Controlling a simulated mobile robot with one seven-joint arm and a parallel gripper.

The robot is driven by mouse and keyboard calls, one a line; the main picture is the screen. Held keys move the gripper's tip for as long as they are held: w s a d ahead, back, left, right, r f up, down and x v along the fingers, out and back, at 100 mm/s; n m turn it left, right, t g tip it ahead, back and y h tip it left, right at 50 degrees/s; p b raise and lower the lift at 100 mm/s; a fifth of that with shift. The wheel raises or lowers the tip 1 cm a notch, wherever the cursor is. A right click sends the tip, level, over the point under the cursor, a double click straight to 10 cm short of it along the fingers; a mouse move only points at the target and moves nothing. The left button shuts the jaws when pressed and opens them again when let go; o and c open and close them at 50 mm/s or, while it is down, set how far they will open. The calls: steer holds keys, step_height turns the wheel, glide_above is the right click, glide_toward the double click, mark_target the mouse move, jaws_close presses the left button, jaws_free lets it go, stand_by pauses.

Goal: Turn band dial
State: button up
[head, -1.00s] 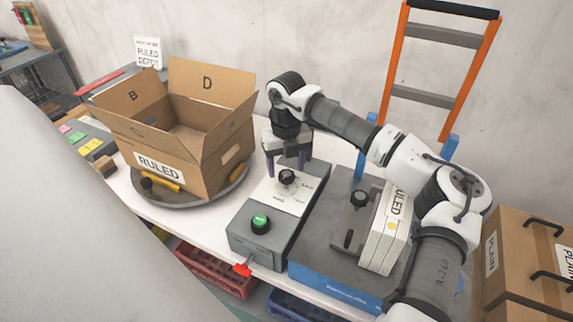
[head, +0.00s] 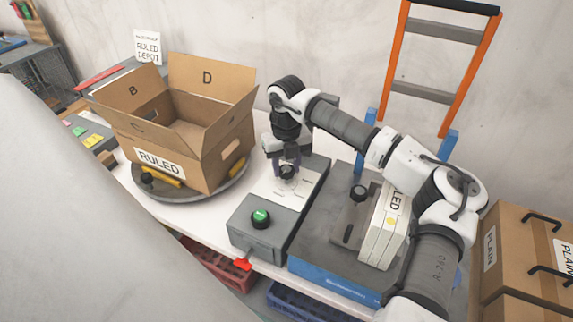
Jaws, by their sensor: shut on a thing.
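The band dial is a black knob (head: 287,172) on a white marked plate (head: 268,187), on top of a grey control box (head: 272,236). My gripper (head: 287,170) points down over the plate, with its fingers shut on the black knob. The fingers partly cover the knob and the markings around it, so I cannot read its setting. A green button (head: 261,217) sits on the front part of the same box.
An open cardboard box (head: 190,160) marked RULED stands on a round grey turntable (head: 200,197) to the left. A blue-sided machine (head: 330,285) with white books (head: 382,228) stands to the right.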

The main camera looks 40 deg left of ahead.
steer(key=shift+b, duration=0.3)
steer(key=shift+f+n+b, duration=0.15)
steer(key=shift+n+b, duration=0.8)
steer(key=shift+n, duration=0.15)
steer(key=n+b, duration=0.2)
steer(key=n, duration=0.1)
steer(key=shift+n+b, duration=0.3)
steer(key=shift+b, duration=0.05)
steer(key=n+b, duration=0.1)
steer(key=n, duration=0.2)
steer(key=shift+n+b, duration=0.3)
steer(key=n+b, duration=0.1)
steer(key=n, duration=0.2)
steer(key=shift+n, duration=0.3)
steer(key=n, duration=0.5)
steer(key=shift+r, duration=0.2)
steer(key=n, duration=0.5)
steer(key=shift+n, duration=0.3)
